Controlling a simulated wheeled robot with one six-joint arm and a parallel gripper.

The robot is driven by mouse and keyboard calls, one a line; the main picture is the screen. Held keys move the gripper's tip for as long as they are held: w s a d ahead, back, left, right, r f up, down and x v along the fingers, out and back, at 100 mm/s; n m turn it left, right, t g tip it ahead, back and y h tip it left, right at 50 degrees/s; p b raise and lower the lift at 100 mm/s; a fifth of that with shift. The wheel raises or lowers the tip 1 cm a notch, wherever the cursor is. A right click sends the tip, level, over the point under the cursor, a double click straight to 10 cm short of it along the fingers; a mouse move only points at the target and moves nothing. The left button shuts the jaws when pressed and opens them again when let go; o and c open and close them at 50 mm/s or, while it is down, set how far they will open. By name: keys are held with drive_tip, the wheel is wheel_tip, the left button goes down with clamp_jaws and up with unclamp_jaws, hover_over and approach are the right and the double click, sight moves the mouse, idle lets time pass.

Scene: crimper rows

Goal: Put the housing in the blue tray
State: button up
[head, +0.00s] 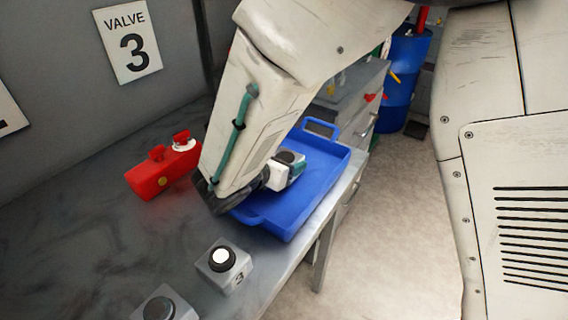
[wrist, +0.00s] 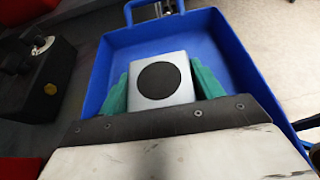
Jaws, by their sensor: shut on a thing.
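The housing is a light grey block (wrist: 182,61) with a dark round disc on top. In the wrist view it sits between the two green fingers of my gripper (wrist: 163,86), which are shut on its sides. The blue tray (wrist: 112,62) surrounds it in that view. In the head view the blue tray (head: 325,182) lies at the table's right edge. My gripper (head: 282,172) and the housing (head: 290,157) are over its inside, partly hidden by my arm. I cannot tell whether the housing touches the tray floor.
A red block (head: 150,180) with raised red parts stands left of the tray. A grey block with a white-topped button (head: 233,276) and another grey block with a dark disc (head: 180,309) stand at the front. A blue barrel (head: 400,75) stands on the floor behind.

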drive_tip(key=shift+f, duration=0.6)
drive_tip(key=shift+f, duration=0.1)
drive_tip(key=o, duration=1.5)
drive_tip(key=shift+f, duration=0.1)
